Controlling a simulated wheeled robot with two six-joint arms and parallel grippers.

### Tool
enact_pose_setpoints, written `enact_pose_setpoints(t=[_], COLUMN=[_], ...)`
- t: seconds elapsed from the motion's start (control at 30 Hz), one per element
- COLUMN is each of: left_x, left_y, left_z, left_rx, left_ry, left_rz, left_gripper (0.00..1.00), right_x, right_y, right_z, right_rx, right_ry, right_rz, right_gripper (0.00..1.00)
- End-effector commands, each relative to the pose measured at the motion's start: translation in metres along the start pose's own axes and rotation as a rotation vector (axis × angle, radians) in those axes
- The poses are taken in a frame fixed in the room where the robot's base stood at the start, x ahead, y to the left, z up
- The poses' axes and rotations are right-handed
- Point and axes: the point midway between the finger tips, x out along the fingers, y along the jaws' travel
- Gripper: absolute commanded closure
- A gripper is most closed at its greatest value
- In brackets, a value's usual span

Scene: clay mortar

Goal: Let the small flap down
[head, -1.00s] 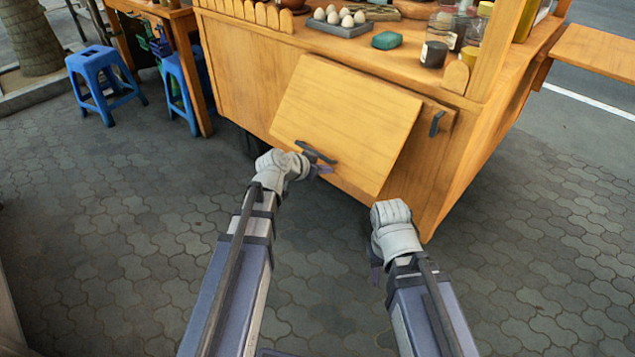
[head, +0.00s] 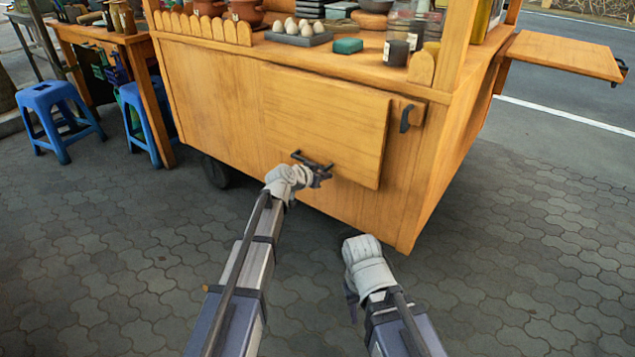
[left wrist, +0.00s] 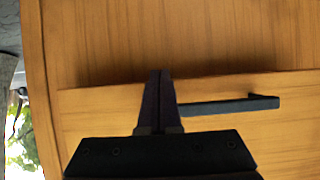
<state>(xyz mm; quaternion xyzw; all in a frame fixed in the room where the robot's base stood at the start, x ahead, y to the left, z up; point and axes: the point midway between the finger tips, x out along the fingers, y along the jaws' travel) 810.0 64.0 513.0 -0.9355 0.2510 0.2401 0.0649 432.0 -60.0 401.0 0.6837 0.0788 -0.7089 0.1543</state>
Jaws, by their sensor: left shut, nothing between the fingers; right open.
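The small flap (head: 325,115) is a wooden panel on the cart's front, with a black bar handle (head: 312,163) near its lower edge. It hangs nearly flush with the cart front; I cannot tell whether a small gap is left. My left gripper (head: 322,176) is at the handle, shut with nothing held. In the left wrist view its fingers (left wrist: 158,95) are together beside the end of the handle (left wrist: 230,105); whether they touch it is unclear. My right gripper (head: 352,300) is open and empty, low in front of the cart, its fingers mostly hidden by its hand.
A black latch (head: 407,117) sits right of the flap. The cart top holds a tray of eggs (head: 298,36), a green block (head: 348,46) and jars. A side shelf (head: 565,55) juts out at right. Blue stools (head: 55,115) stand at left. The paving in front is clear.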

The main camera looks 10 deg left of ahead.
Motion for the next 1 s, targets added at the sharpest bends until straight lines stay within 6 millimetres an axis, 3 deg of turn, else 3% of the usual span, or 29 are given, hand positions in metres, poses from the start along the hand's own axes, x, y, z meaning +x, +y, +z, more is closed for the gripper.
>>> enact_pose_setpoints(t=[0.33,1.0], left_x=[0.0131,0.0036], left_y=[0.0003,0.0092], left_z=[-0.0044,0.0008], left_rx=[-0.002,-0.002], left_ry=[0.002,0.002], left_rz=[0.0,0.0], left_gripper=[1.0,1.0], right_x=[0.0027,0.0028], right_y=[-0.0003,-0.0003], right_z=[-0.0002,-0.0002], right_rx=[0.0,0.0], right_ry=[0.0,0.0], right_rz=[0.0,0.0], right_gripper=[0.56,0.56])
